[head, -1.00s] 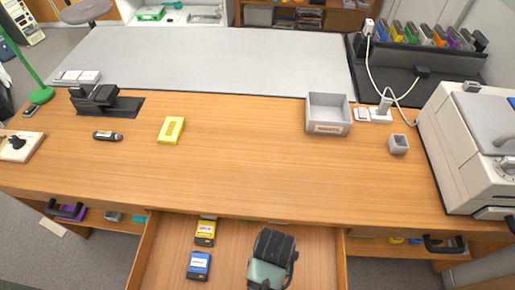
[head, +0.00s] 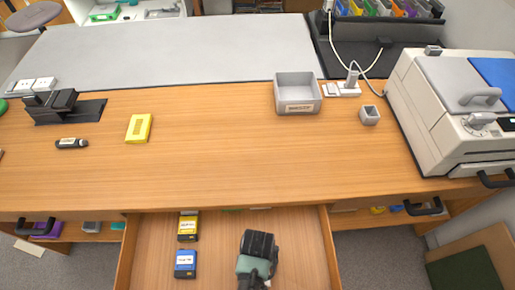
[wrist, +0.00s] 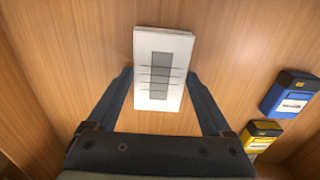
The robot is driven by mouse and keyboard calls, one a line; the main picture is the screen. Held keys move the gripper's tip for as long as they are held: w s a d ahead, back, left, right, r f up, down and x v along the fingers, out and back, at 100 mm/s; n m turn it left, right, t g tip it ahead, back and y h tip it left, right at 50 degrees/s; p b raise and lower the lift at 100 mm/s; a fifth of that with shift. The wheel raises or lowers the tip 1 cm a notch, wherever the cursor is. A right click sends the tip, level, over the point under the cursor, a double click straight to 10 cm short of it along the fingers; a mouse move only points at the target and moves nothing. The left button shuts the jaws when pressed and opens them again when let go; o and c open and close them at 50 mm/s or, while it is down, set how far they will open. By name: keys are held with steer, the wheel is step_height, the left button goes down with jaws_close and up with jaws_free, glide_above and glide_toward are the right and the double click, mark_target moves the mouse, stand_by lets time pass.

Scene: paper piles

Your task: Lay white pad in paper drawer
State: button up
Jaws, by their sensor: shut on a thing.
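The white pad (wrist: 166,48) with a grey centre panel is between the two fingers of my gripper (wrist: 160,80) in the wrist view. My gripper is shut on it. In the head view my gripper (head: 257,262) is over the right half of the open paper drawer (head: 218,230), and it hides the pad there. The pad is over the bare wooden drawer floor (wrist: 235,60); I cannot tell whether it touches it.
A blue box (head: 185,264) and a yellow box (head: 188,228) lie in the drawer's left half. On the desk are a yellow pad (head: 139,128), a grey tray (head: 298,107), a small grey cup (head: 369,115) and a large machine (head: 440,120). The desk's middle is clear.

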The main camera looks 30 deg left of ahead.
steer(key=o, duration=1.5)
steer(key=shift+f, duration=0.1)
